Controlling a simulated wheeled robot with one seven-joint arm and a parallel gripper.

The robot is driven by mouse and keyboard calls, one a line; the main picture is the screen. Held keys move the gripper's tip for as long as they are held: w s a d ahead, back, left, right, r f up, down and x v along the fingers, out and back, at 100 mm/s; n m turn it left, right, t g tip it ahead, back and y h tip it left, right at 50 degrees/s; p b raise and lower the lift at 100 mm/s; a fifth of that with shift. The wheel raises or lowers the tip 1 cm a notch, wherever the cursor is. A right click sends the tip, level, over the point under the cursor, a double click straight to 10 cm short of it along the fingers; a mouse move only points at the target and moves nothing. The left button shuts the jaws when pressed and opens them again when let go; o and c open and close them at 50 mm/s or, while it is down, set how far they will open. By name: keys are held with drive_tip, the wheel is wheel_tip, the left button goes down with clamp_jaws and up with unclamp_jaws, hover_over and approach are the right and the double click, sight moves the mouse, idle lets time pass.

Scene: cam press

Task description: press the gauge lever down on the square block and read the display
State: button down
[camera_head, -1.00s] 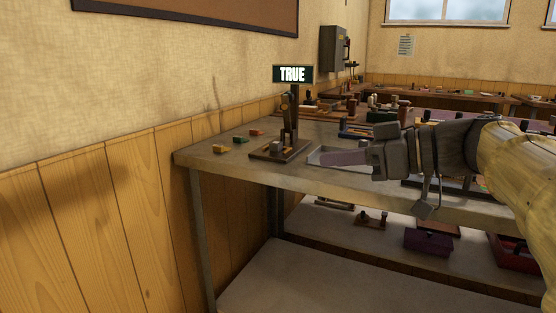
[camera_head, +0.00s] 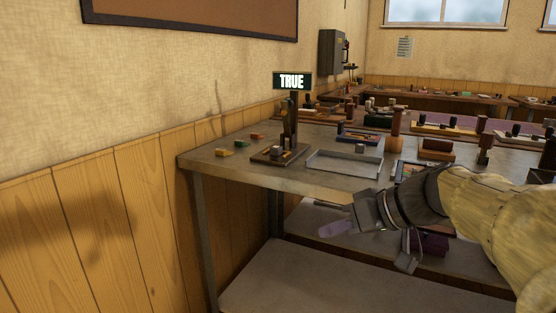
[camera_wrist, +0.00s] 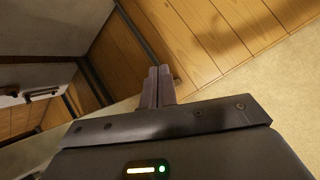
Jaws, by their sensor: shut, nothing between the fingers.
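The gauge stands on a dark base (camera_head: 264,156) near the left end of the bench. Its display (camera_head: 292,81) sits on top of a dark post and reads "TRUE" in white letters. A small grey square block (camera_head: 276,150) is on the gauge base, in front of the post. The lever is too small and dark to tell apart from the post. My gripper (camera_head: 324,231) is shut and empty, in front of the bench and below its top, well apart from the gauge. Its closed fingers (camera_wrist: 158,75) also show in the wrist view.
Yellow, green and orange pieces lie left of the gauge. Other fixtures crowd the bench's right side. A lower shelf (camera_head: 290,283) lies below my gripper.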

drive_tip(key=s+d+f+m+g+h+p, duration=0.1)
drive_tip(key=s+d+f+m+h+p, duration=0.15)
drive_tip(key=f, duration=0.45)
drive_tip(key=s+d+f+m+g+h+p, duration=0.1)
drive_tip(key=s+f+m+h+p, duration=0.1)
drive_tip(key=s+f+h, duration=0.3)
drive_tip(key=s+d+f+m+g+h+p, duration=0.1)
drive_tip(key=s+f+m+h+p, duration=0.15)
drive_tip(key=f, duration=0.55)
wheel_tip(320, 180, up, 38)
drive_tip(key=n+p, duration=0.1)
drive_tip(key=p, duration=3.6)
drive_tip(key=shift+d+y+p, duration=0.25)
drive_tip(key=shift+y+p, duration=0.05)
drive_tip(key=shift+s, duration=0.1)
